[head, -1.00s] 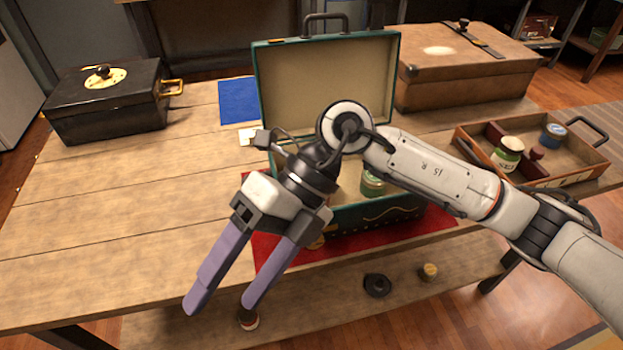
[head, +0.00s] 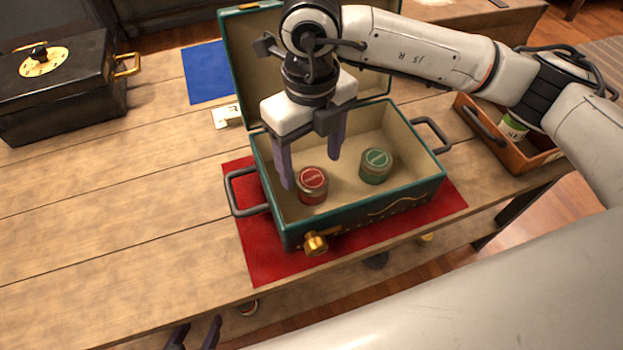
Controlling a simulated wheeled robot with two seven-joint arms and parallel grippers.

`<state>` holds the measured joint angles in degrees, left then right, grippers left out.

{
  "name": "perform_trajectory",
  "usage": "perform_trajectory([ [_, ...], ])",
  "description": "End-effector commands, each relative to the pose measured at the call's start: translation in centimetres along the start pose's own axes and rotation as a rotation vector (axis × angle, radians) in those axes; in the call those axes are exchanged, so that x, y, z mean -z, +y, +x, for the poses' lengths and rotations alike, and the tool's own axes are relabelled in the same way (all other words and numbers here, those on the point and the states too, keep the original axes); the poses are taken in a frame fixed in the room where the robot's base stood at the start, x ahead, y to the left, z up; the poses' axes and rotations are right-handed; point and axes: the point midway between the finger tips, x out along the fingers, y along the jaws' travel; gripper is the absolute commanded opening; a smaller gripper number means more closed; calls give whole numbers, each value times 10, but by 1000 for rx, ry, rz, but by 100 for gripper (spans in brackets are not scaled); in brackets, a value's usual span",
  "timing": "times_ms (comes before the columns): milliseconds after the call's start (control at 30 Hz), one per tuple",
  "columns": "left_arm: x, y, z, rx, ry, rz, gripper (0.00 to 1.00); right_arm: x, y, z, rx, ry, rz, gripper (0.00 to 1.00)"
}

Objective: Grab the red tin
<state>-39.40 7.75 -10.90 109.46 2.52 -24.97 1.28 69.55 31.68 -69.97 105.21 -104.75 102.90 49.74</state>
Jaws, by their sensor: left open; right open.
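The red tin (head: 312,186) stands upright in the open green case (head: 290,231), at the left of its inside. A green tin (head: 376,166) stands to its right in the same case. My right gripper (head: 310,173) points down into the case, open, with its fingers apart above and around the red tin's upper edge in the picture. My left gripper (head: 195,334) is open at the bottom edge, below the table's front, mostly cut off.
The case stands on a red mat (head: 245,262). A black box (head: 60,85) with brass fittings is at the left, a blue mat (head: 208,73) behind. An orange tray (head: 545,158) with a green jar (head: 513,127) is at the right.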

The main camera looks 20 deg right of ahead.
Motion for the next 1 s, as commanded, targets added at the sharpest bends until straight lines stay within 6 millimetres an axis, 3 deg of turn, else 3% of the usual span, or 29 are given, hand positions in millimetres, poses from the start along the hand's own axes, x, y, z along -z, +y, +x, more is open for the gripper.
perform_trajectory([
  [167,-1,1,-4,-1,-9,-1,46,2,-1,14,0,3,2,68],
  [400,4,2,-9,-1,-8,0,46,3,-2,49,-2,2,0,68],
  [700,7,1,-8,-1,-3,1,46,2,-2,56,-2,-1,0,68],
  [767,8,1,-7,0,0,1,46,2,-2,56,-2,-1,0,61],
  [1000,11,0,-7,0,5,2,46,2,-2,56,-2,-1,0,22],
])
